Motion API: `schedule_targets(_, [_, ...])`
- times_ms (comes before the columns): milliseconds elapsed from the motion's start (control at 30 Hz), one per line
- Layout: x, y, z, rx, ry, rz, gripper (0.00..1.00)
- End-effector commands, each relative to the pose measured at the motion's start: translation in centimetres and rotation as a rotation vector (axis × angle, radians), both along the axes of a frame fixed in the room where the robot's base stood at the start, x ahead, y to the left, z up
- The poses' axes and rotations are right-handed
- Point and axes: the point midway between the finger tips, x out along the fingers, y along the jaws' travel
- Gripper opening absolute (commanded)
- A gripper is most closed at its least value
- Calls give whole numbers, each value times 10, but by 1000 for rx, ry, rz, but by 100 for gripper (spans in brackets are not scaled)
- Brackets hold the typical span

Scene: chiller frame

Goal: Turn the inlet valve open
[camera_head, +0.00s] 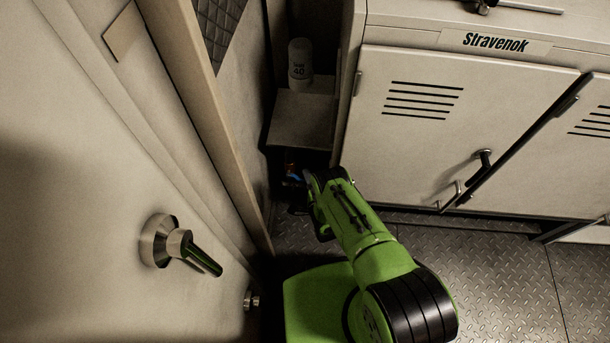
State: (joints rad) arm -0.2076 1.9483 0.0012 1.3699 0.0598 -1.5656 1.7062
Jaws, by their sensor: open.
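My green arm reaches from the bottom of the view into the dark narrow recess between the left door and the cabinet. My gripper (303,190) is at its far end, low in the recess under a small shelf. It is open, though its fingers are dark and hard to make out. A small blue and orange part (293,172) shows just beyond the gripper. It may belong to the inlet valve, but shadow and the gripper hide its shape. I cannot tell whether the gripper touches it or how the valve is turned.
A pale door with a lever handle (182,248) stands close on the left. A white bottle marked 40 (300,62) stands on the shelf (302,118) above the gripper. The Stravenok cabinet (440,120) walls the right side. Diamond-plate floor (490,270) is clear at lower right.

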Motion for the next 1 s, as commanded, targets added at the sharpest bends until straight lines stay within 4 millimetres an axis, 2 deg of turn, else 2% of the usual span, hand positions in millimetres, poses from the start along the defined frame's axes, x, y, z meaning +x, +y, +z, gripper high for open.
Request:
schedule_targets(67, [0, 0, 0, 0, 0, 0, 41])
schedule_targets(333, [0, 0, 0, 0, 0, 0, 0])
schedule_targets(733, [0, 0, 1, -9, 1, 0, 0])
schedule_targets(1000, [1, -1, 11, -105, 20, -1, 0])
